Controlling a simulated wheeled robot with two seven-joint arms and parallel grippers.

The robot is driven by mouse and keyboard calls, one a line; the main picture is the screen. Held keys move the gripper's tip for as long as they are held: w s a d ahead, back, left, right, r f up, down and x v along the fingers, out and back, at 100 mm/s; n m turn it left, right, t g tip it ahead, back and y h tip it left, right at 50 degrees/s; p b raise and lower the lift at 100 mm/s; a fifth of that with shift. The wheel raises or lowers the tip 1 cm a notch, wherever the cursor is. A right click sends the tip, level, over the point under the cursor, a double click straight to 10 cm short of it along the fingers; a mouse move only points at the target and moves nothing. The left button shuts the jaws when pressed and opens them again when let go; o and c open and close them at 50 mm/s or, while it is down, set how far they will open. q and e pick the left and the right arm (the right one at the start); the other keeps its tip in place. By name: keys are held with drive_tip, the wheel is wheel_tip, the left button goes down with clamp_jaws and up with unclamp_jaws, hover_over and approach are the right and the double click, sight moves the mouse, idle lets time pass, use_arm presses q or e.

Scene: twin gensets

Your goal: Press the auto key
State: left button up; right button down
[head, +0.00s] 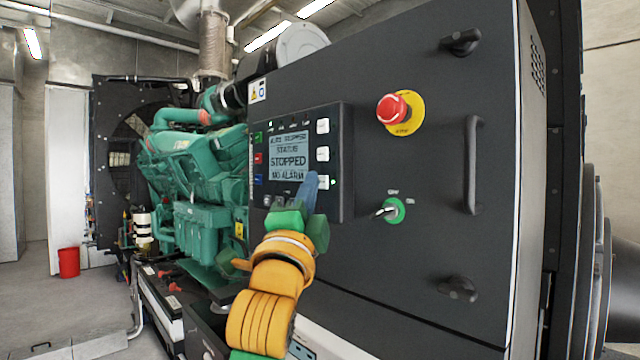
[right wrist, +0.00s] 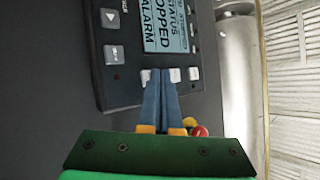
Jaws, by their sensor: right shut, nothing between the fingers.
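The control panel (head: 343,165) sits on the dark cabinet front, with a lit screen (head: 288,157) that reads STATUS, STOPPED, NO ALARM. The key labels are too small to read, so I cannot tell which is the auto key. My right gripper (head: 311,178) is shut and empty, its blue fingertips at the panel's lower right, beside the lowest pale key. In the right wrist view the fingertips (right wrist: 160,73) overlap the key row; contact is unclear. My left gripper is out of view.
A red emergency stop button (head: 393,108) on a yellow plate and a green-ringed key switch (head: 391,210) are right of the panel. A door handle (head: 473,165) juts out farther right. A green engine (head: 195,165) stands left of the cabinet.

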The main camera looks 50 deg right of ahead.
drive_tip(key=shift+a, duration=0.6)
drive_tip(key=shift+w+a, duration=0.1)
drive_tip(key=shift+a, duration=0.05)
drive_tip(key=a, duration=0.3)
drive_tip(key=a+b, duration=0.1)
drive_tip(key=a, duration=0.1)
drive_tip(key=shift+w+a, duration=0.3)
drive_tip(key=shift+a, duration=0.05)
drive_tip(key=shift+d, duration=0.15)
